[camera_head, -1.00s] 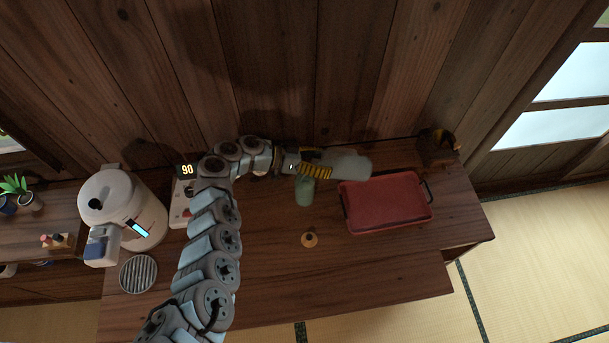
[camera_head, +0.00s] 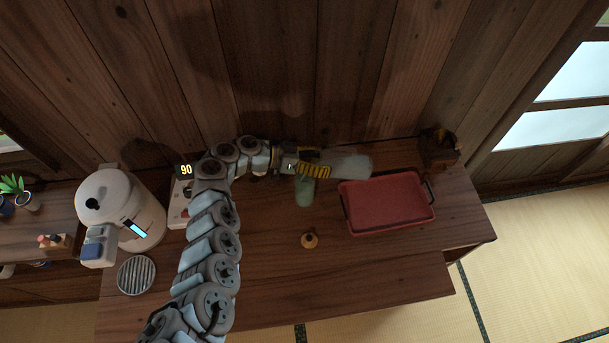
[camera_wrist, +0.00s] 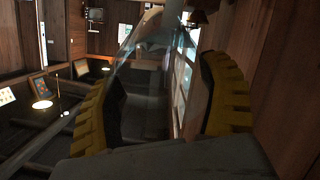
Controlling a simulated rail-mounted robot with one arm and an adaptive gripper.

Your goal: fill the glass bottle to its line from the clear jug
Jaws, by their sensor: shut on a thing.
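My gripper (camera_head: 316,170), with yellow ribbed fingers, is shut on the clear jug (camera_head: 352,167) above the back of the table. The jug lies well tilted, pointing right in the head view. In the wrist view the jug's clear wall (camera_wrist: 143,75) fills the space between the fingers (camera_wrist: 160,105). The greenish glass bottle (camera_head: 304,193) stands upright on the table just below the gripper in the head view. The gripper hides its upper part. I cannot make out its line, its water level, or any stream.
A red tray (camera_head: 388,203) lies right of the bottle. A small brass-coloured object (camera_head: 310,240) stands in front. A white dispenser (camera_head: 120,208), a round grate (camera_head: 137,275) and a display reading 90 (camera_head: 185,170) are at left. The front of the table is clear.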

